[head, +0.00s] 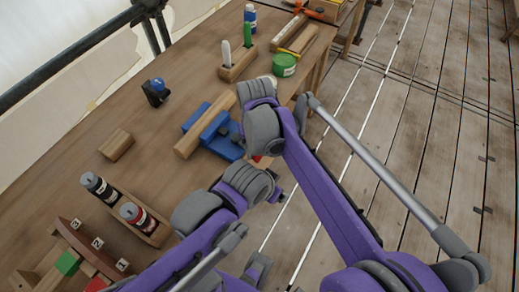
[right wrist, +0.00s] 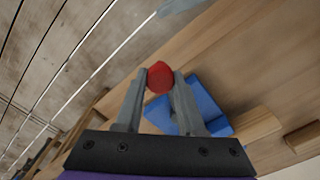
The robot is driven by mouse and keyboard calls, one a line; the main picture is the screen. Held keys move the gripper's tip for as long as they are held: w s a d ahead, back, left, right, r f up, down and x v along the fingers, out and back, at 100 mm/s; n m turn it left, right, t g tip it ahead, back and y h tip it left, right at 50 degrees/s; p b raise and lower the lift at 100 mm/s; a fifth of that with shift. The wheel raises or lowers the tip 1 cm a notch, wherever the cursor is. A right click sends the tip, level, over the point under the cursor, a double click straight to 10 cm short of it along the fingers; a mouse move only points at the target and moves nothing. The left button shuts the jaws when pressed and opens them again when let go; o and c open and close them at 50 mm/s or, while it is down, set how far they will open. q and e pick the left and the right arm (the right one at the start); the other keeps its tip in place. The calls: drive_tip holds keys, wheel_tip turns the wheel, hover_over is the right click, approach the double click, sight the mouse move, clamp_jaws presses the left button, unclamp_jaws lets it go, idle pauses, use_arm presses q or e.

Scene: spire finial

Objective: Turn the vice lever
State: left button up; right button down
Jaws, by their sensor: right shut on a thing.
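The blue vice (head: 220,140) stands at the bench's right edge with a wooden bar (head: 205,125) in its jaws. It also shows in the right wrist view (right wrist: 205,105). The lever's red end knob (right wrist: 160,77) sits between the fingertips of my right gripper (right wrist: 160,80), which is shut on it. In the head view only a bit of red (head: 257,158) shows beside my right arm, which hides the rest of the lever and most of that gripper. My left arm reaches in low, and its fingers cannot be made out.
A wooden block (head: 116,145) and a small black and blue object (head: 156,91) lie on the bench (head: 160,130). A rack with two bottles (head: 135,215) is at the lower left. A green tin (head: 284,65) and a marker holder (head: 238,65) stand beyond the vice. Plank floor lies right.

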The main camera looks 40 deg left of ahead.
drive_tip(key=c, duration=0.5)
unclamp_jaws()
wheel_tip(320, 180, up, 11)
drive_tip(key=shift+p, duration=0.3)
drive_tip(key=shift+f, duration=0.1)
